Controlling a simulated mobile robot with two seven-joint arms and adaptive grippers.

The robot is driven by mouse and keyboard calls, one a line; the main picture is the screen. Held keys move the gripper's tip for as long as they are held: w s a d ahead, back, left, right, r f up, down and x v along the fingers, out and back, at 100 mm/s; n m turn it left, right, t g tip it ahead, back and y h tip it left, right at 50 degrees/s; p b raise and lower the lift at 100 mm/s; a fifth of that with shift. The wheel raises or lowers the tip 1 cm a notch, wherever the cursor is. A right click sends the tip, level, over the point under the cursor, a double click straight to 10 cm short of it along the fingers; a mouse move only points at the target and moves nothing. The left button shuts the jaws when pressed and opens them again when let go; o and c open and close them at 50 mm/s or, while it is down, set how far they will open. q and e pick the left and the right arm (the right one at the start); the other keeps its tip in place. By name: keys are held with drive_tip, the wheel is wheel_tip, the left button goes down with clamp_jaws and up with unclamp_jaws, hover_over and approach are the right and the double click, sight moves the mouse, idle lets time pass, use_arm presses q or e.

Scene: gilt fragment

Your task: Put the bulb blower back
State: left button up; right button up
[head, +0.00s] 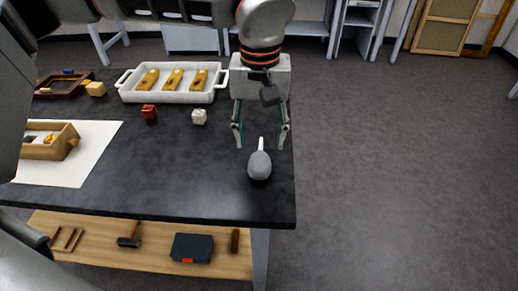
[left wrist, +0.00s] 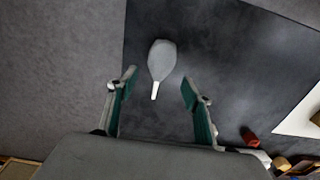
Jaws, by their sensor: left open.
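The bulb blower (head: 259,165) is a grey bulb with a white nozzle. It lies on the dark tabletop (head: 190,180) near its right edge, with the nozzle toward the back. My left gripper (head: 261,142) is open just behind the bulb, above the table, its fingertips on either side of the nozzle. In the left wrist view, the bulb blower (left wrist: 161,62) lies beyond the open fingers of the left gripper (left wrist: 158,82), its nozzle pointing between them. Nothing is between the fingers' pads in grip. My right gripper is not in view.
A white tray (head: 170,97) with several yellow pieces stands at the back. A red block (head: 149,112) and a pale lump (head: 199,117) sit in front of it. A wooden box (head: 48,148) stands on white paper at left. The tabletop around the blower is clear.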

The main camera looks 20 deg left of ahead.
use_arm(q)
wheel_tip(320, 180, up, 6)
drive_tip(key=shift+p, duration=0.4)
idle(0.3)
